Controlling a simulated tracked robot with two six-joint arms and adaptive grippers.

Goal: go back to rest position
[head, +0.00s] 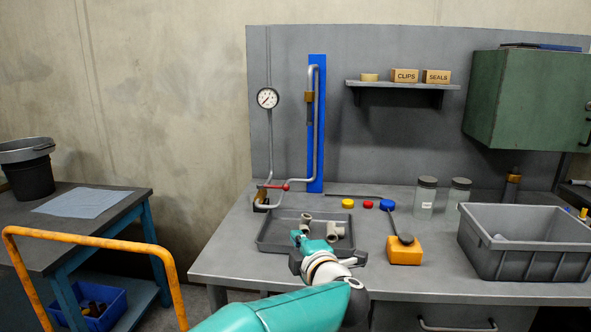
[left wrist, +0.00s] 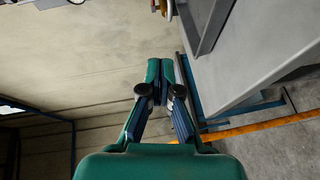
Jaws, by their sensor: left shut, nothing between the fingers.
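My left arm, teal with a white and dark wrist, reaches in from the bottom of the head view. My left gripper (head: 299,238) shows small there, in front of the dark tray (head: 264,243) on the workbench, and covers part of it. In the left wrist view the two fingers of the left gripper (left wrist: 166,68) lie together with nothing between them. Several pale pipe fittings (head: 335,231) lie in the tray, apart from the fingers as far as I can tell. My right gripper is not in view.
The grey workbench (head: 225,262) holds a yellow-orange block (head: 405,256) with a dark-headed tool, two lidded jars (head: 425,200) and a large grey crate (head: 520,260). A pipe with a red-handled valve (head: 275,187) stands behind the tray. An orange rail (head: 90,240) stands left, before a side table (head: 120,205).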

